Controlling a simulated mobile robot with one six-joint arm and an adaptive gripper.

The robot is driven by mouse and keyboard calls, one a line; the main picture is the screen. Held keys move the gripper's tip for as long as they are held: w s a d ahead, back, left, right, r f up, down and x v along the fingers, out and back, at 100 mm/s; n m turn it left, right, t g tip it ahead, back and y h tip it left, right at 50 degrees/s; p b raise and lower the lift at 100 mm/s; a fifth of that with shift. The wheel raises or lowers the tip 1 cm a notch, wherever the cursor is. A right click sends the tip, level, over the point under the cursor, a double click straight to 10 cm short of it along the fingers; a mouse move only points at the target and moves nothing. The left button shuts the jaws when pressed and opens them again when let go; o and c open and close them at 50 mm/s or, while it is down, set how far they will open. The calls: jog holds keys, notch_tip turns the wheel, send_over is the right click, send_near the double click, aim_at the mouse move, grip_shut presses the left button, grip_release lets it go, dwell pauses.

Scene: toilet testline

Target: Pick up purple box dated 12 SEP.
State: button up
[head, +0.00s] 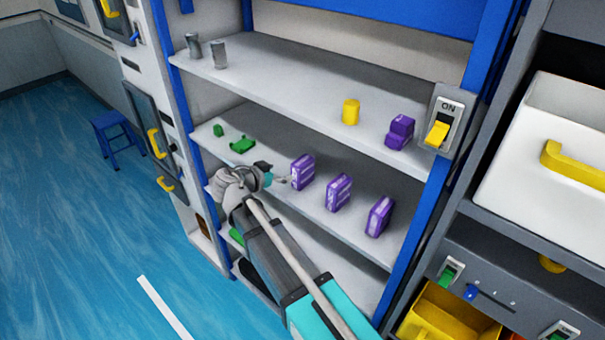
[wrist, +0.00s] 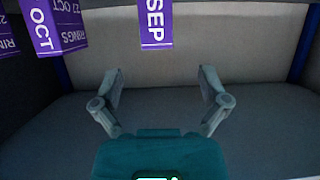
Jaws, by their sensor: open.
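In the wrist view a purple box with a white label reading "SEP" (wrist: 155,22) shows at the top centre, cut off by the frame; its day number is out of sight. It lies in line with the gap between my fingers, beyond the tips. My gripper (wrist: 162,76) is open and empty. In the head view my gripper (head: 282,180) is at the middle shelf, close beside the leftmost purple box (head: 303,172), which seems to be the SEP one. Labels are too small to read there. I cannot tell whether a finger touches it.
Two more purple boxes (head: 338,193) (head: 380,216) stand to the right on the same shelf; an OCT label (wrist: 42,38) shows in the wrist view. Green items (head: 242,145) lie left.

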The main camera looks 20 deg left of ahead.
aim_at(294, 169)
jog(key=b+x, duration=0.1)
jog(key=x, duration=0.3)
jog(key=shift+w+d+f, duration=0.15)
jog(key=shift+w+f, duration=0.1)
jog(key=shift+w, duration=0.05)
jog(key=shift+w+d+b, duration=0.15)
jog(key=shift+w+b, duration=0.15)
jog(key=shift+r+b+x, duration=0.1)
jog(key=shift+b+x, duration=0.3)
jog(key=shift+x, duration=0.9)
jog(key=shift+r+b+x, duration=0.15)
jog(key=shift+b+x, duration=0.2)
jog(key=shift+x, duration=1)
jog(key=shift+d, duration=0.1)
jog(key=c, duration=1.3)
